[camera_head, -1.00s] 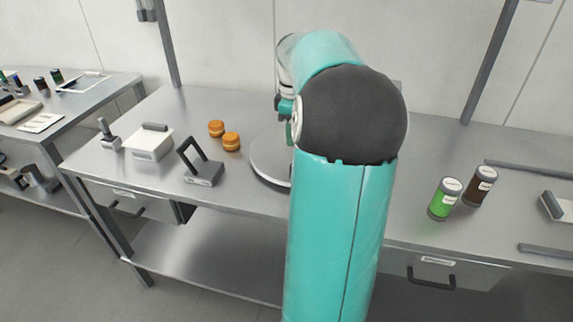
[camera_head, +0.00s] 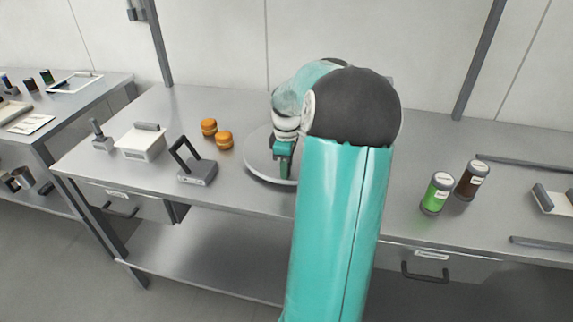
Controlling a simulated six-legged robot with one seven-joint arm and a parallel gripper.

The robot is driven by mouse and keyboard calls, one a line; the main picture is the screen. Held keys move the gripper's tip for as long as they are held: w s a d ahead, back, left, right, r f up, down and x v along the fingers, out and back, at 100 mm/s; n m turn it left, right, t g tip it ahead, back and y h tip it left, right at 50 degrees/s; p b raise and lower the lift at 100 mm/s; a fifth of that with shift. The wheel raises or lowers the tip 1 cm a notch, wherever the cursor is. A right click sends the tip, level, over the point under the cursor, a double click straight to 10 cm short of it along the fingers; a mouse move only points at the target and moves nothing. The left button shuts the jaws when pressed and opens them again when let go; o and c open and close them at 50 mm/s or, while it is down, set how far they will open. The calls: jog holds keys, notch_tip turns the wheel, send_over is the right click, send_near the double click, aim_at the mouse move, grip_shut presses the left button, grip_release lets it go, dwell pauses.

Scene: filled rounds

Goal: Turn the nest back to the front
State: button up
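A round, pale grey turntable-like disc (camera_head: 256,163) lies on the steel bench, its right part hidden behind my arm. No nest can be made out on the part of the disc that shows. My gripper (camera_head: 285,175) points down over the disc, near its front right part. Its teal fingers show only small and from the side, so I cannot tell whether they are open, hold anything, or touch the disc.
Two orange-brown filled rounds (camera_head: 224,140) sit left of the disc. A grey stand with a dark frame (camera_head: 197,171) and a white lidded box (camera_head: 142,143) are further left. A green-labelled jar (camera_head: 437,193) and a brown jar (camera_head: 471,180) stand right of my arm.

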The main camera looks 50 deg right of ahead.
grip_shut()
